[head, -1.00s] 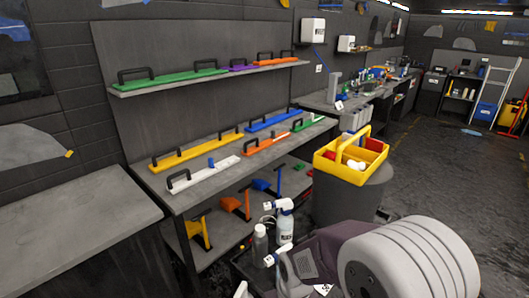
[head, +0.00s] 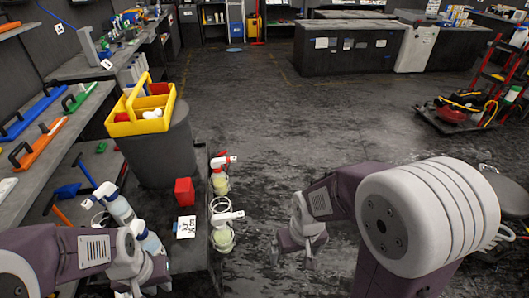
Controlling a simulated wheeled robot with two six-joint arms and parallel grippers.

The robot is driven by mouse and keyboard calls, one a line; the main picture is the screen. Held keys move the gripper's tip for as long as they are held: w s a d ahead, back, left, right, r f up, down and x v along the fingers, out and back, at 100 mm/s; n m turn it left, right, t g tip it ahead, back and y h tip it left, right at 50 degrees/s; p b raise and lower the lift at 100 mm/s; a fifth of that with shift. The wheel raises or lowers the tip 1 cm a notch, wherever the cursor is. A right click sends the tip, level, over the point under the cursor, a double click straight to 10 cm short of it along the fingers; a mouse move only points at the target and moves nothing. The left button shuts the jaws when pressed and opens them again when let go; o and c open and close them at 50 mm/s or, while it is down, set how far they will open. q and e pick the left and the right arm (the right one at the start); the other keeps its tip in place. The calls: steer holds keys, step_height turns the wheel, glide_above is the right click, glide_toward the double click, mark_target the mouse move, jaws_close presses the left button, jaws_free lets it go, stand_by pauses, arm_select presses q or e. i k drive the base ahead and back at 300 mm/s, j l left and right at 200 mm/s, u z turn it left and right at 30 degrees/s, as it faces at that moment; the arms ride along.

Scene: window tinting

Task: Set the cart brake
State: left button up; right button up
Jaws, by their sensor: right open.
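The dark cart (head: 196,256) stands at the lower left in the head view, with bottles, a red block (head: 184,191) and a white printed card (head: 185,227) on it. I cannot make out a brake on it. My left gripper (head: 140,287) is low at the cart's left, close to the white and blue spray bottles (head: 122,208); its fingers are partly cut off by the lower edge, so its opening is unclear. My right gripper (head: 294,250) is open and empty over the floor, right of the cart and apart from it.
Two spray bottles with yellowish liquid (head: 221,182) stand at the cart's right edge. Shelves line the left. A red hand truck (head: 490,90) stands far right; the middle floor is clear.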

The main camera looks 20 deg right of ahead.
mark_target(226, 151)
steer(key=i+l+u, duration=0.25)
steer(key=l, duration=0.3)
steer(key=i+l+u, duration=0.2)
steer(key=l, duration=0.35)
steer(key=l+u, duration=0.25)
steer(key=l, duration=0.3)
steer(key=l+u, duration=0.25)
steer(key=l, duration=0.4)
steer(key=i+l+u, duration=0.55)
steer(key=i+l, duration=0.15)
steer(key=l, duration=0.15)
steer(key=i+l+u, duration=0.2)
steer(key=l, duration=0.15)
steer(key=i+l+u, duration=0.2)
steer(key=l, duration=0.2)
steer(key=i+l+u, duration=0.2)
steer(key=l, duration=0.2)
steer(key=i+l+u, duration=0.1)
